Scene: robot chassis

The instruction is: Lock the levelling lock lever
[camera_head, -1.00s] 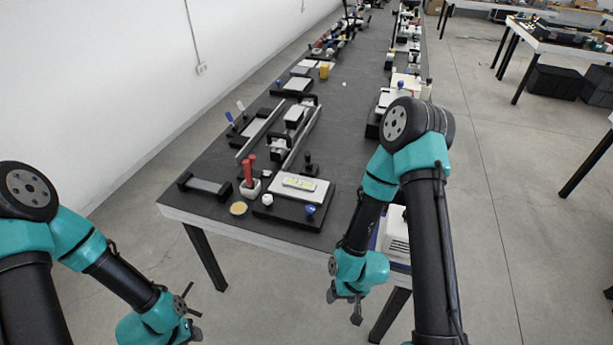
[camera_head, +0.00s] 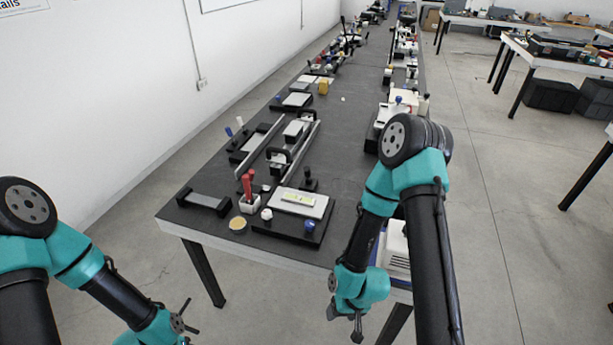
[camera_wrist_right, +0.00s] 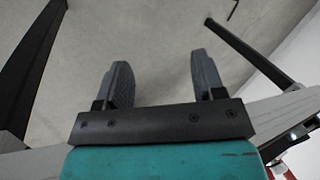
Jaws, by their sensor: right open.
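My right gripper (camera_head: 346,320) hangs open and empty beside the near edge of the long dark table (camera_head: 345,190), below its top. In the right wrist view the two fingers of the right gripper (camera_wrist_right: 163,80) stand apart with only floor behind them. My left gripper (camera_head: 187,318) is low at the bottom edge, left of the table and partly cut off; its finger gap is unclear. I cannot tell which part is the levelling lock lever.
A black base with a pale plate (camera_head: 298,204) and a blue knob (camera_head: 310,226) sits near the front edge. Metal rails (camera_head: 300,155), a yellow disc (camera_head: 237,224) and a black-ended grey block (camera_head: 204,199) are nearby. A white boxy unit (camera_head: 398,248) is by my right arm.

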